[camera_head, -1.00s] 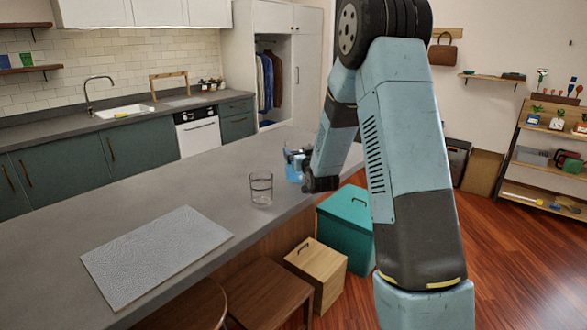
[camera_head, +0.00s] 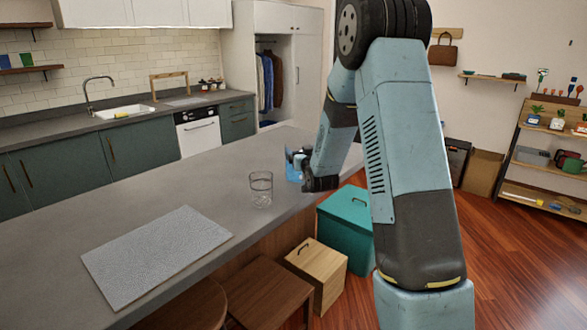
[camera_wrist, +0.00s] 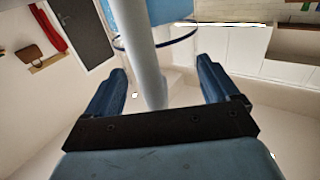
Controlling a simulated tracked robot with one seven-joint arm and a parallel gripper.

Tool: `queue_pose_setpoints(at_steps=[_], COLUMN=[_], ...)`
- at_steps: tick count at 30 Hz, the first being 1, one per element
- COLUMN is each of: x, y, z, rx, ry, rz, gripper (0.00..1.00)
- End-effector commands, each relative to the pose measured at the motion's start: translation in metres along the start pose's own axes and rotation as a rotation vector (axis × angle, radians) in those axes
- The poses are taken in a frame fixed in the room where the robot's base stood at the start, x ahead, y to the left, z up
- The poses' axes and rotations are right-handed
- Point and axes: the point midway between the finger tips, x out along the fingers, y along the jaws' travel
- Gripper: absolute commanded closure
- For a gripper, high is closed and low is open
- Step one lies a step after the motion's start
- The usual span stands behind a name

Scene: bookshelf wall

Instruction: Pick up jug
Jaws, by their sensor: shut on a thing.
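The jug (camera_head: 294,173) is a small blue shape at the far side of the grey counter, partly hidden by my gripper (camera_head: 302,165). In the wrist view the jug's blue body (camera_wrist: 165,10) with a dark blue rim line shows at the top. A pale, rod-like handle (camera_wrist: 150,65) runs down between the two fingers of my gripper (camera_wrist: 160,72). The gripper is shut on the handle, though the contact itself is hard to see. Whether the jug's base touches the counter cannot be told.
A clear glass (camera_head: 261,189) stands on the counter (camera_head: 135,208), left of the jug. A grey textured mat (camera_head: 157,255) lies nearer. A teal box (camera_head: 345,230), a wooden box (camera_head: 316,270) and stools (camera_head: 262,292) stand below the edge. The counter between mat and glass is clear.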

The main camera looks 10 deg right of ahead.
Motion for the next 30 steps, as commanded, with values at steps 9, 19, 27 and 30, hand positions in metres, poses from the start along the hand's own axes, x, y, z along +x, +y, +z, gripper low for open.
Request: queue_pose_setpoints(at_steps=[9, 19, 27, 30], x=[0.000, 0.000, -0.004, -0.016], y=[0.000, 0.000, -0.002, -0.005], z=[-0.002, -0.006, -0.040, -0.053], rx=[0.000, 0.000, 0.000, 0.000], ry=[0.003, 0.005, 0.007, 0.007], rz=[0.000, 0.000, -0.001, -0.001], gripper=[0.98, 0.98, 0.98, 0.98])
